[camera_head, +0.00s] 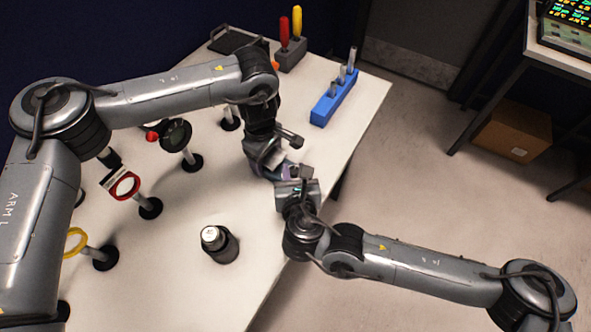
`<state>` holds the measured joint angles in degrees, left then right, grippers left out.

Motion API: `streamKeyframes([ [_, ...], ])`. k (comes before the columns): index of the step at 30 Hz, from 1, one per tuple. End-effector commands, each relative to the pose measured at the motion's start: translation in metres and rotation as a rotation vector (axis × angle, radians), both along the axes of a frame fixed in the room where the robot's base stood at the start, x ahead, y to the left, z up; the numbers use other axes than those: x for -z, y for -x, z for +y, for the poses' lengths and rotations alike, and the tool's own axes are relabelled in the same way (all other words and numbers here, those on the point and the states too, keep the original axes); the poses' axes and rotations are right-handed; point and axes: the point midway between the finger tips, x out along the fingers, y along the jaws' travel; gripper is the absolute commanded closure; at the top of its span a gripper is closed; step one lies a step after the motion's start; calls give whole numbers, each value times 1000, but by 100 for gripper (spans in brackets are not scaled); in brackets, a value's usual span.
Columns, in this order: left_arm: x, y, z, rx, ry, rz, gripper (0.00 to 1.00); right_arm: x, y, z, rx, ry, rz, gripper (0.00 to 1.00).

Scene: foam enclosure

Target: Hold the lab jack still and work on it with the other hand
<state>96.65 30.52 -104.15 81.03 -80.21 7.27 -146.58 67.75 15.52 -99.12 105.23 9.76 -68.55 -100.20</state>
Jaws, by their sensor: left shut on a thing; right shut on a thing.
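The lab jack (268,173) is near the table's right edge, mostly hidden by my two grippers. Only small purple and grey parts show between them. My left gripper (277,157) comes down on it from above and is shut on it. My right gripper (297,182) reaches in from the right side, close against the left one, and is shut on a part of the jack. Which part it grips is hidden by the gripper itself.
A dark cylinder with a light top (217,243) stands nearer on the white table (190,285). A blue rack (335,97) and a screwdriver holder (291,54) are at the back.

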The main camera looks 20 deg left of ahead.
Motion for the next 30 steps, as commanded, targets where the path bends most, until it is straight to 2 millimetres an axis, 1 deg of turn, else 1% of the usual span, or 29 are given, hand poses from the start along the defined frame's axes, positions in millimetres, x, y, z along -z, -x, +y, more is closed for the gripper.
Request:
streamKeyframes([
  [1, 6, 4, 1, 5, -5, 13, 94, -1, -1, 2, 46, 2, -4, 100],
  [9, 6, 4, 0, 6, -5, 13, 94, 1, 0, 5, 298, -1, -1, 100],
  [16, 6, 4, 0, 6, -5, 13, 94, 1, 0, 7, 471, -3, 0, 100],
  [22, 7, 4, 0, 6, -5, 12, 94, 1, 1, 8, 553, -4, 0, 100],
  [30, 7, 4, 0, 5, -4, 11, 94, 1, 1, 8, 559, -3, 0, 100],
])
